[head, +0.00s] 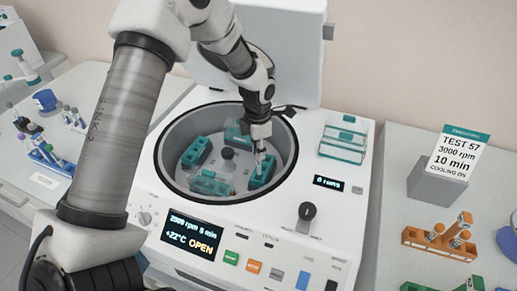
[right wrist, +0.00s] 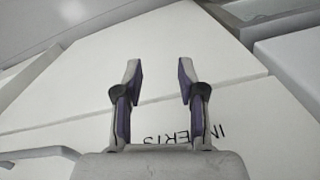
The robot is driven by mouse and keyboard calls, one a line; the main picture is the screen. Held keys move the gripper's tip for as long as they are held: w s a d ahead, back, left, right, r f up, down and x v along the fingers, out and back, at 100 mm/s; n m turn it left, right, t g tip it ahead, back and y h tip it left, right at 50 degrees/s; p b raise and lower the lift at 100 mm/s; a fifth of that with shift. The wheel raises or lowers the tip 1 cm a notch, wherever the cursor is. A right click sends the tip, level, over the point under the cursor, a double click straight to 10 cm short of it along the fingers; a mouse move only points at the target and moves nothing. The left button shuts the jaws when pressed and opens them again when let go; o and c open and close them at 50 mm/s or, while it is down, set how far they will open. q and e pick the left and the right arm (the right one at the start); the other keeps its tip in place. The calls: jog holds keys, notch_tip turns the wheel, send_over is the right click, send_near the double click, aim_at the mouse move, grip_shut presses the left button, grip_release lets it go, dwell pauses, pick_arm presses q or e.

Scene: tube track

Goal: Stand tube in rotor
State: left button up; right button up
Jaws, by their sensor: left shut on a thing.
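The open centrifuge's round bowl holds the rotor, with a dark central hub (head: 228,153) and several teal buckets around it. My left gripper (head: 260,149) reaches down into the bowl from above, over the right-hand teal bucket (head: 264,174). It is shut on a tube, a small pale piece (head: 260,162) of which shows below the fingers. The tube looks close to upright at the bucket; how deep its lower end sits is hidden. My right gripper (right wrist: 158,70) is open and empty in the right wrist view, its two fingers apart before a white surface.
The bowl rim (head: 163,165) surrounds the left gripper, and the raised lid (head: 285,50) stands behind. Teal lids (head: 342,140) lie on the centrifuge's top. An orange rack (head: 438,243) and a sign (head: 460,150) are on the right bench. A blue rack (head: 46,157) stands left.

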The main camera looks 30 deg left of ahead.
pick_arm(q)
jog(key=shift+s+r, duration=0.1)
jog(key=shift+p, duration=0.3)
jog(key=shift+s+f, duration=0.1)
jog(key=shift+f, duration=0.1)
jog(key=shift+f, duration=0.3)
jog(key=shift+f, duration=0.4)
dwell(0.5)
jog(key=shift+f+b, duration=0.6)
jog(key=shift+f, duration=1.05)
